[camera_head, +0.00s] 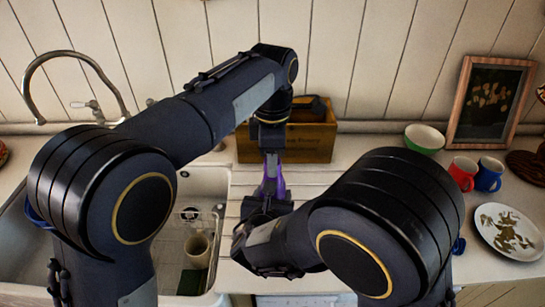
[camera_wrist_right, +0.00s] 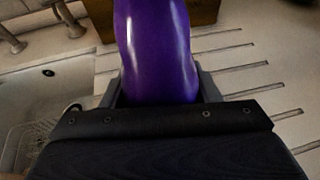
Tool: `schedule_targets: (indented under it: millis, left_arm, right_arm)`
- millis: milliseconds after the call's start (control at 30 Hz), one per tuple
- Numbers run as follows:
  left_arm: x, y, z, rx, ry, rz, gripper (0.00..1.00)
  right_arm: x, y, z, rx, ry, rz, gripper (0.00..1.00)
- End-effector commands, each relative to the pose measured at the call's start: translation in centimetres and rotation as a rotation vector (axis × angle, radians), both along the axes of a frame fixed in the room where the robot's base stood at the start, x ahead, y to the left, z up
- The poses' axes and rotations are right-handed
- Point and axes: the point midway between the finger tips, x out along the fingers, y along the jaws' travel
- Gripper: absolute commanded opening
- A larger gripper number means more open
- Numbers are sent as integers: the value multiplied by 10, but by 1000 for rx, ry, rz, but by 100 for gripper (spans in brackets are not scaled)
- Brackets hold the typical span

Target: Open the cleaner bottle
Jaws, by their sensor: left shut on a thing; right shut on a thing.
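The purple cleaner bottle (camera_head: 279,188) stands upright over the counter near the middle of the head view, mostly hidden by my grippers. It fills the upper middle of the right wrist view (camera_wrist_right: 157,50). My left gripper (camera_head: 271,160) points down from above and is shut on the top of the bottle. The cap is hidden, so I cannot tell whether it is on or loose. My right gripper (camera_head: 268,200) is shut around the bottle's lower body; its fingers flank the bottle in the right wrist view (camera_wrist_right: 160,88). The bottle's base is hidden.
A wooden crate (camera_head: 302,146) stands behind the bottle. The sink (camera_head: 206,186) with a cup (camera_head: 198,249) is at the left. At the right are a green bowl (camera_head: 424,138), red mug (camera_head: 462,173), blue mug (camera_head: 489,175), plate (camera_head: 507,231) and picture frame (camera_head: 491,103).

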Motion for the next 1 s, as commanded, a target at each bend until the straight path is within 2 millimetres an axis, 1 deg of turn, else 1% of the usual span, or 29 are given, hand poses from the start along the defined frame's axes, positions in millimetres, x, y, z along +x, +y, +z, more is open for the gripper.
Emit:
schedule_targets:
  millis: [367,1000]
  left_arm:
    - [0,0,1,0,0,-2,7]
    - [0,0,21,0,-1,-3,7]
  right_arm:
    - [0,0,-1,-2,1,0,0]
    - [0,0,-1,-2,1,0,0]
